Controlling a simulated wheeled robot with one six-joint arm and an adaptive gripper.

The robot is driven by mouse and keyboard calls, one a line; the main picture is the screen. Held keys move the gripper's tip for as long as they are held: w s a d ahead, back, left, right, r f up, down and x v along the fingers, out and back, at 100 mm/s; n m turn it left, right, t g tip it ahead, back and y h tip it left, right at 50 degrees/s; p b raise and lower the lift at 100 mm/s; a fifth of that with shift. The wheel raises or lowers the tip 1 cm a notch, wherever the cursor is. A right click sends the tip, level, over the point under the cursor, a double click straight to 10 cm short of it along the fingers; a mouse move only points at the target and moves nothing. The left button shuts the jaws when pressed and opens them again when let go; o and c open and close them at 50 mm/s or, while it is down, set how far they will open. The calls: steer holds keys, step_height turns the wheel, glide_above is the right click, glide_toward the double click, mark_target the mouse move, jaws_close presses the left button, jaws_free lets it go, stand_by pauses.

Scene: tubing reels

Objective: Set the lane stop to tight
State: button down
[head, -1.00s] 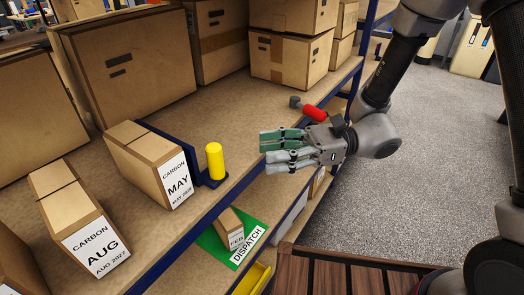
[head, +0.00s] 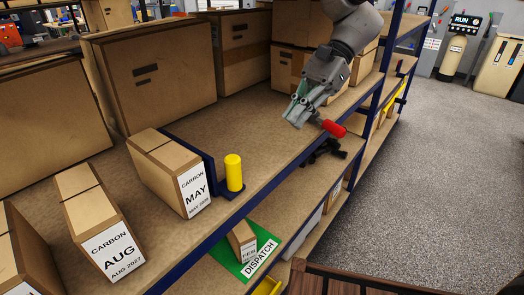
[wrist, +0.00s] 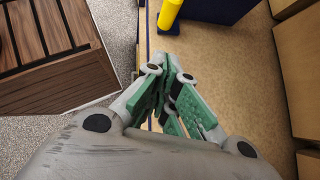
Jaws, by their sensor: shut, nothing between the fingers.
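The lane stop is a dark blue bracket (head: 209,178) with an upright yellow post (head: 233,172) at its front end, near the shelf's front edge. It stands right beside the CARBON MAY box (head: 170,172); I cannot tell whether they touch. In the wrist view the yellow post (wrist: 170,12) and blue bracket (wrist: 215,9) show at the top edge, beyond my fingers. My gripper (head: 294,118) is shut and empty, above the shelf to the right of the post and apart from it. Its green-padded fingers (wrist: 163,62) also show in the wrist view.
A red handle (head: 333,129) sticks out at the shelf edge close to my gripper. The CARBON AUG box (head: 100,225) stands to the left. Large cartons (head: 155,70) line the back. A green DISPATCH mat (head: 232,266) with a FEB box (head: 243,242) lies below. Shelf between post and gripper is clear.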

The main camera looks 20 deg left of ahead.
mark_target(175, 172)
steer(key=x, duration=1)
steer(key=shift+s+a, duration=0.1)
steer(key=shift+s, duration=0.1)
steer(key=shift+s+a, duration=0.75)
steer(key=shift+s, duration=0.2)
steer(key=shift+s+a, duration=0.35)
steer(key=shift+s, duration=0.1)
steer(key=shift+s+a, duration=0.1)
steer(key=shift+s, duration=0.05)
steer(key=s+a, duration=0.1)
steer(key=s, duration=0.3)
steer(key=s+a, duration=0.2)
steer(key=s, duration=0.2)
steer(key=s+a, duration=0.2)
steer(key=s, duration=0.2)
